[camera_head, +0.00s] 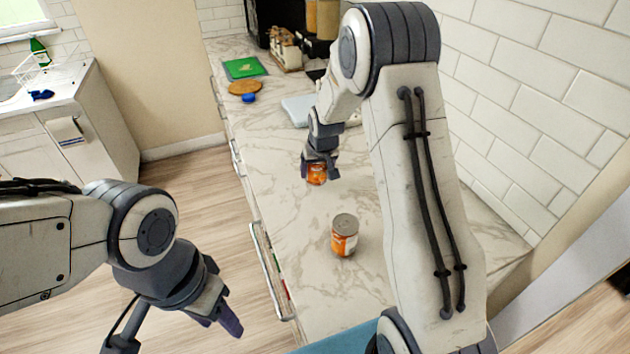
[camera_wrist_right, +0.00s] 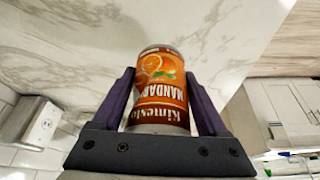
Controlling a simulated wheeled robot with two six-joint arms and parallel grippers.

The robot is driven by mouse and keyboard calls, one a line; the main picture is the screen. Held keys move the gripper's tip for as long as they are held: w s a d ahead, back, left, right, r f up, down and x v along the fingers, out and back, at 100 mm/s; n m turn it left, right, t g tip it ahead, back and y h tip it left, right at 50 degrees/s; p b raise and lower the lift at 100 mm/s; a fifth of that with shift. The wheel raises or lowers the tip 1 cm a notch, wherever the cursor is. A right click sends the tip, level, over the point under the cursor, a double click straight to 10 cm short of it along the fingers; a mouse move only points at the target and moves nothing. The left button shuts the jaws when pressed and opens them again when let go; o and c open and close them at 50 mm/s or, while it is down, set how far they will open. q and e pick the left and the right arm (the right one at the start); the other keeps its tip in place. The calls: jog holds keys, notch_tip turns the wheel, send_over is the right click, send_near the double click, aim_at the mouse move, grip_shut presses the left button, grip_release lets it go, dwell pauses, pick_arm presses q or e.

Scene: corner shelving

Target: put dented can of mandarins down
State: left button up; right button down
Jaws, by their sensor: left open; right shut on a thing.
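My right gripper (camera_head: 320,172) is shut on an orange-labelled can of mandarins (camera_head: 316,178) over the marble counter. In the right wrist view the can (camera_wrist_right: 162,90) sits between the two purple fingers, its label lettering upside down. Any dent is not clear. I cannot tell whether the can touches the counter. A second can (camera_head: 344,236), with a metal top and an orange and white label, stands upright on the counter nearer to me. My left gripper (camera_head: 228,318) is open and empty over the floor, left of the counter.
The marble counter (camera_head: 290,215) has free room around both cans. Farther back are a green board (camera_head: 244,68), a round brown board (camera_head: 245,87), a blue item (camera_head: 249,98) and a pale board (camera_head: 298,110). A tiled wall (camera_head: 530,100) bounds the right side.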

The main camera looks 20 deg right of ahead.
aim_at(313, 184)
jog(key=shift+s+a+f, duration=0.2)
jog(key=shift+a+f, duration=0.2)
jog(key=shift+a, duration=0.15)
notch_tip(313, 184, down, 3)
jog(key=shift+f+p, duration=0.2)
jog(key=shift+p, duration=0.25)
jog(key=shift+f, duration=0.25)
